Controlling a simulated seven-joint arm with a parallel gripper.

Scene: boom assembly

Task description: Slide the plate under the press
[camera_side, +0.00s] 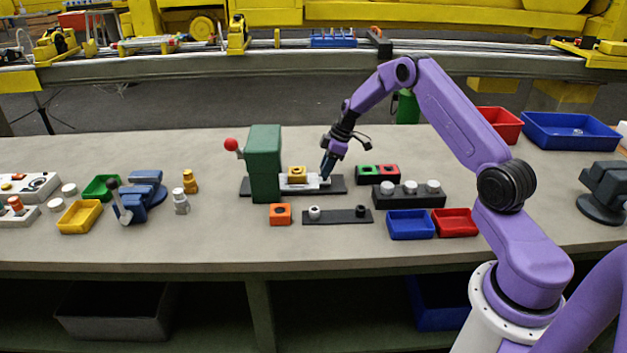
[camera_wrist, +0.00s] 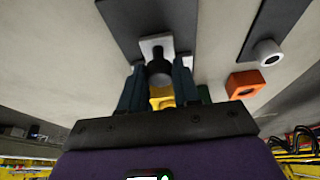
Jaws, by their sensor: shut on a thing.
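The press is an upright dark green block (camera_side: 263,152) with a red ball (camera_side: 231,144) on a lever at its left. The light plate (camera_side: 298,187) lies on the dark base strip (camera_side: 338,187), just right of the press, with a yellow block (camera_side: 296,173) on it. My gripper (camera_side: 325,179) is at the plate's right end, pointing down. In the wrist view my gripper (camera_wrist: 159,82) is shut on the plate's dark upright knob (camera_wrist: 158,68), with the white plate end (camera_wrist: 151,42) beyond it. The yellow block is partly hidden between the fingers.
A dark holder with green and red blocks (camera_side: 377,174) stands right of the base strip. Blue (camera_side: 410,225) and red (camera_side: 455,222) trays sit nearer the front edge.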

